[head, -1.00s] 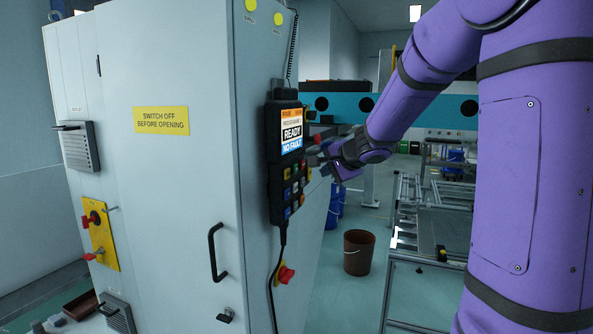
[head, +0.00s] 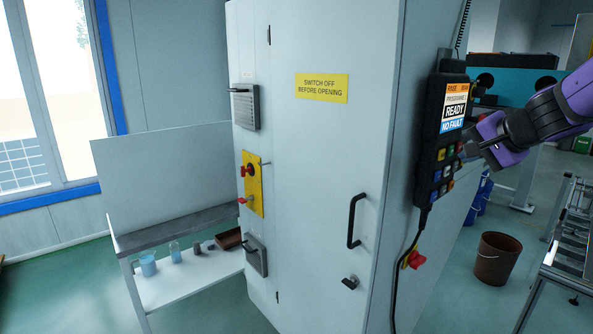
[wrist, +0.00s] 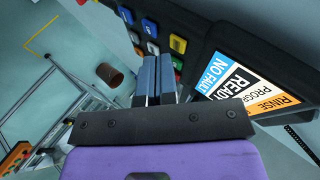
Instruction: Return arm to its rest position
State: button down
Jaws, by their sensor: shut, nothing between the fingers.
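My gripper (head: 468,150) is at the right of the head view, beside the black control pendant (head: 440,135) on the cabinet's side. In the wrist view my gripper (wrist: 153,62) has its two fingers together, with nothing between them. The fingertips point toward the pendant's coloured buttons (wrist: 178,44); I cannot tell whether they touch. The pendant's screen (wrist: 240,78) reads READY and NO FAULT. My purple arm comes in from the right edge of the head view.
The grey cabinet (head: 310,180) stands close by, with a black door handle (head: 354,220) and a red knob (head: 415,260). A brown bucket (head: 496,258) stands on the floor. A metal frame table (head: 570,235) is at the right. A white bench (head: 185,280) stands left.

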jog(key=s+a+n+g, duration=0.3)
jog(key=s+a+n, duration=0.5)
jog(key=s, duration=0.6)
jog(key=s+d+f+n+g+h, duration=0.1)
jog(key=s+f+n+g+h, duration=0.1)
jog(key=s, duration=1)
jog(key=shift+s+n+h, duration=0.4)
jog(key=shift+h, duration=0.1)
jog(key=shift+d+f, duration=0.1)
jog(key=shift+d, duration=0.1)
